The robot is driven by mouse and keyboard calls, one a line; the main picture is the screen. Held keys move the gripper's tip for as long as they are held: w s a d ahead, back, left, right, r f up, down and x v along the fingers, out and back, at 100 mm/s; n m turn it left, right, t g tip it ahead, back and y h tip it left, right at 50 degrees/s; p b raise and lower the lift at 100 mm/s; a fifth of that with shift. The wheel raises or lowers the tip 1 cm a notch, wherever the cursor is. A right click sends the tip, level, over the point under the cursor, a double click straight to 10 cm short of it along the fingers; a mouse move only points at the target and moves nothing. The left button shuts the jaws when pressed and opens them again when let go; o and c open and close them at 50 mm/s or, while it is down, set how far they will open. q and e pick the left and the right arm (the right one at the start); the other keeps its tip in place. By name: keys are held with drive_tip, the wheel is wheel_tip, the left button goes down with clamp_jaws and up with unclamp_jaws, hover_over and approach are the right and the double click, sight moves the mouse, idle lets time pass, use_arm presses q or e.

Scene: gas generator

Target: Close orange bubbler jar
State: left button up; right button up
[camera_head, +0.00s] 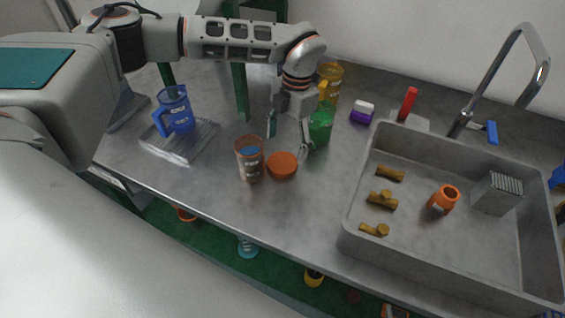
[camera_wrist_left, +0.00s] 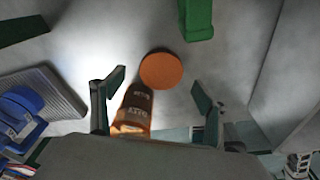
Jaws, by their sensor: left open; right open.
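The orange bubbler jar (camera_head: 250,163) stands upright on the steel counter, see-through with something blue at its top and no lid on it. The orange lid (camera_head: 283,165) lies flat on the counter just right of the jar. In the left wrist view the jar (camera_wrist_left: 134,108) shows between my fingers and the lid (camera_wrist_left: 161,70) lies beyond it. My left gripper (camera_head: 287,146) is open and empty, its fingers pointing down above and behind the lid. My right gripper is in neither view.
A green container (camera_head: 321,124) stands close to the left gripper, with a yellow jug (camera_head: 330,82) behind. A blue jug (camera_head: 175,110) stands on a tray (camera_head: 180,152) at left. A grey sink (camera_head: 440,250) with several fittings is at right. The counter in front of the lid is clear.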

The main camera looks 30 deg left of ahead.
sight(283, 162)
use_arm(q)
drive_tip(key=f, duration=0.2)
drive_tip(key=s+f, duration=0.1)
drive_tip(key=f, duration=0.1)
drive_tip(key=shift+s, duration=0.2)
drive_tip(key=shift+f, duration=0.5)
drive_tip(key=c, duration=0.9)
